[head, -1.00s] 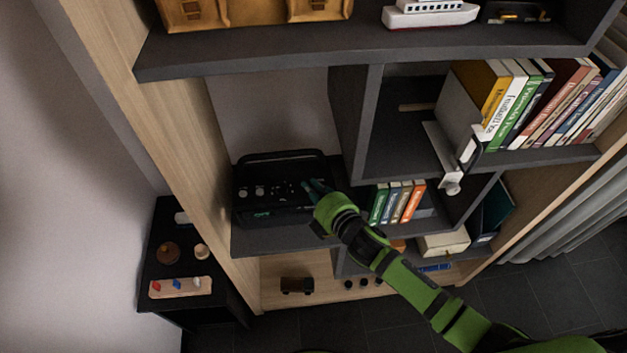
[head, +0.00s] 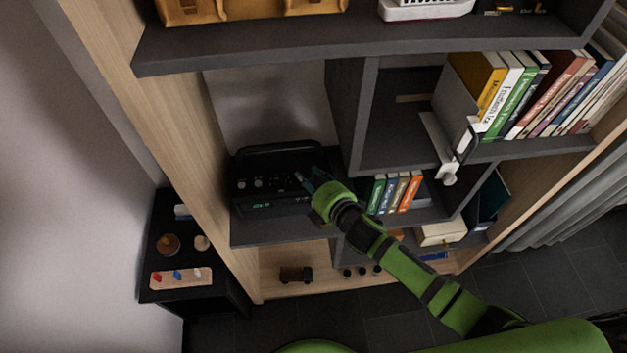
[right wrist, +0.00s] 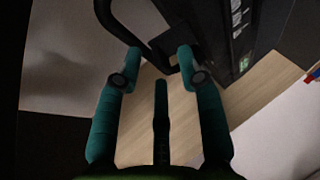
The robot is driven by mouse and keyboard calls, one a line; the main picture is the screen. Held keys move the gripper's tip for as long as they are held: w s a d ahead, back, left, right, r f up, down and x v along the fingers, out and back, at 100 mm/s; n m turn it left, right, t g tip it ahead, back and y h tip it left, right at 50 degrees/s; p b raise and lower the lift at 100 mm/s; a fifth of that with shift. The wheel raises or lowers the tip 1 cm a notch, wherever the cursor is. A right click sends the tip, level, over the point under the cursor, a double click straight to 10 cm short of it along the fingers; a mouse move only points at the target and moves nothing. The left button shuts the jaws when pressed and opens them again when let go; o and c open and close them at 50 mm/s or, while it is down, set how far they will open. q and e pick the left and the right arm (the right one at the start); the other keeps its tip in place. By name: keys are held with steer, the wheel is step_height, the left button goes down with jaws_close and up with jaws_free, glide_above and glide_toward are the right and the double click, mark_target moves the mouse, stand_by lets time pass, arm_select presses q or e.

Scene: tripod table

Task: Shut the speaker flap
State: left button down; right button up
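The black speaker (head: 254,187) stands on the left shelf, with a carry handle on top, pale knobs and green lit digits on its front. I cannot make out its flap as a separate part. My right gripper (head: 303,180) is at the right part of the speaker's front, and its fingers hide some of it. In the right wrist view my right gripper (right wrist: 160,62) has its two teal fingers apart with nothing held between them. The speaker's dark body (right wrist: 215,32) is just beyond the fingertips there. My left gripper is not in view.
The dark shelf board (head: 268,230) bears the speaker. A divider (head: 347,120) and several small books (head: 395,194) stand to its right. A shelf (head: 330,45) runs above. A side table (head: 190,292) with small toys is at the lower left.

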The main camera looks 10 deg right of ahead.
steer(key=v, duration=1.2)
